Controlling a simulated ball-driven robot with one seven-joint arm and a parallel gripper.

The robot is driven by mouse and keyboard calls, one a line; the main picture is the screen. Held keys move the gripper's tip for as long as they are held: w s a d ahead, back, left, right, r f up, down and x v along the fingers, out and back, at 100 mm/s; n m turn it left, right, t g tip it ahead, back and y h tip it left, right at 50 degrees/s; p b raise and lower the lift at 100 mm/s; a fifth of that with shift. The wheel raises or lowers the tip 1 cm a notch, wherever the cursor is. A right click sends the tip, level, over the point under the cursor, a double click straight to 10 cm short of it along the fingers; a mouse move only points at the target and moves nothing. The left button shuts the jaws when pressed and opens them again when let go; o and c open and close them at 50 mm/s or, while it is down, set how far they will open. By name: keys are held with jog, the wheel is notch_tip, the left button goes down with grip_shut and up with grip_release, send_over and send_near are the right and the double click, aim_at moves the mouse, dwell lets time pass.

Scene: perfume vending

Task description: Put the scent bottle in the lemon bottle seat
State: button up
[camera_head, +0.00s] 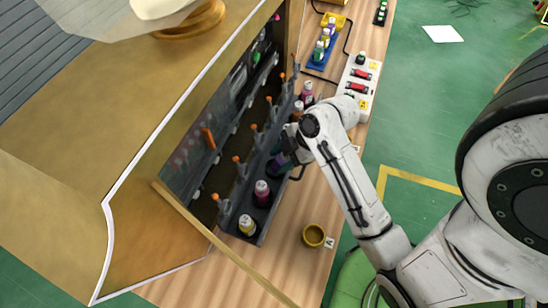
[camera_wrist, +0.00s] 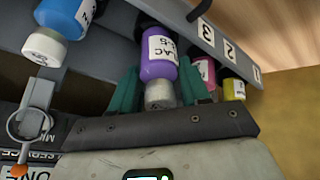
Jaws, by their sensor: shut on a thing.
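I cannot tell whether the bottle rests fully in a seat. No seat is readable as lemon. A yellow bottle (camera_head: 248,226) stands at the rack's near end; it also shows in the wrist view (camera_wrist: 232,88).
A magenta bottle (camera_head: 262,193) stands close beside the held one. A blue bottle (camera_wrist: 66,17) is on its other side. Orange-tipped nozzles (camera_head: 237,160) line the rack. A brown bowl (camera_head: 313,235) and a switch box (camera_head: 358,85) are on the wooden table.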

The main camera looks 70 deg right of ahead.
aim_at(274, 160)
jog(key=shift+w+g+p, duration=0.3)
jog(key=shift+w+p, duration=0.2)
jog(key=shift+p, duration=0.1)
jog(key=shift+w+g+p, duration=0.35)
jog(key=shift+g+p, duration=0.1)
jog(key=shift+g, duration=0.15)
jog(key=shift+c, duration=0.5)
jog(key=shift+w+a+g+p, duration=0.1)
jog(key=shift+w+g+p, duration=0.45)
jog(key=shift+g, duration=0.35)
jog(key=shift+s+f, duration=0.25)
jog(key=shift+f, duration=0.8)
jog(key=shift+f, duration=0.1)
jog(key=o, duration=1.2)
